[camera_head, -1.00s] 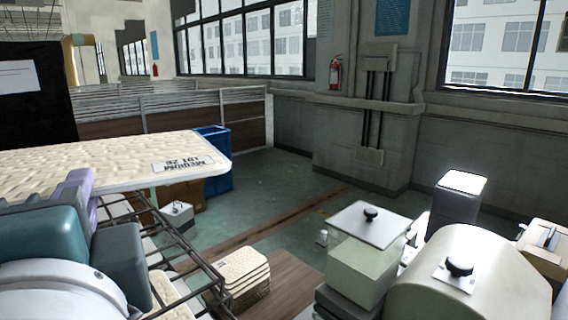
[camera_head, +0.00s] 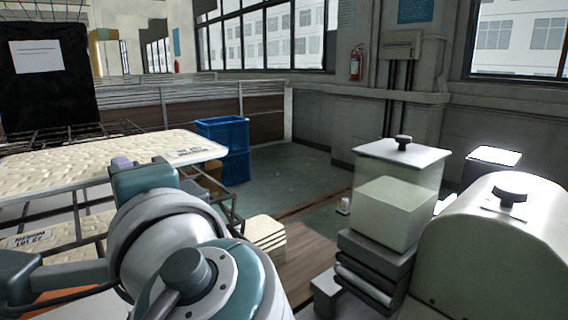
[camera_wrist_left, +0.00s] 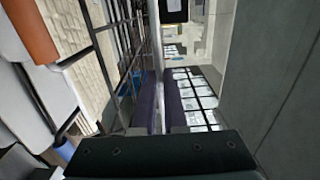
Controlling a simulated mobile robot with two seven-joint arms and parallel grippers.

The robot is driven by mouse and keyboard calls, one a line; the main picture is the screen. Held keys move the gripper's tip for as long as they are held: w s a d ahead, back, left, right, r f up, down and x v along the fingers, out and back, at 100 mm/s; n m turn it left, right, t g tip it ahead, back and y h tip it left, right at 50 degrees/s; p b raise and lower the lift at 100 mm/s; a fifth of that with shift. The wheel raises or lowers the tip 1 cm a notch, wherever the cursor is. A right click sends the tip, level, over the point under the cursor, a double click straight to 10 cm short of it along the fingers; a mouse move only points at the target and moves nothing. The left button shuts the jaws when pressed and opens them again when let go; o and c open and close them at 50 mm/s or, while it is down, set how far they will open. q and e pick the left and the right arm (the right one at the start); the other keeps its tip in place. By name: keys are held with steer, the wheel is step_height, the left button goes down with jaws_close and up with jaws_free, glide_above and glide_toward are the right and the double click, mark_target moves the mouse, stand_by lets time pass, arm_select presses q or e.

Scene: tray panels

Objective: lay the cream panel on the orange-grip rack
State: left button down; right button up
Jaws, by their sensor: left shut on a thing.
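A cream quilted panel (camera_head: 60,163) with a printed label lies roughly level at the left of the head view. My left gripper (camera_head: 124,163), with purple fingertips, is shut on its near edge. In the wrist view the purple fingers (camera_wrist_left: 161,105) close on a thin edge-on strip. A dark wire rack (camera_head: 232,212) is below the panel; whether they touch is unclear. An orange grip (camera_wrist_left: 30,32) shows at the rack's side in the wrist view. Another cream panel (camera_head: 35,238), labelled, lies on a lower level. My arm hides much of the rack. My right gripper is not in view.
A black board with paper (camera_head: 40,85) stands behind. Blue crates (camera_head: 225,140) are beyond the panel's right end. A cream stack (camera_head: 265,233) sits beside the rack. Right are a lidded box (camera_head: 400,205) and a rounded cream housing (camera_head: 490,255). Open floor lies between.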

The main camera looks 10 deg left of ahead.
arm_select(q)
step_height(320, 180, down, 7)
steer(key=b, duration=0.5)
steer(key=shift+f+b, duration=0.2)
steer(key=shift+b, duration=0.35)
stand_by(0.4)
steer(key=c, duration=0.9)
jaws_free()
steer(key=shift+f+b, duration=0.35)
steer(key=shift+f, duration=0.05)
steer(key=v, duration=0.7)
stand_by(1.2)
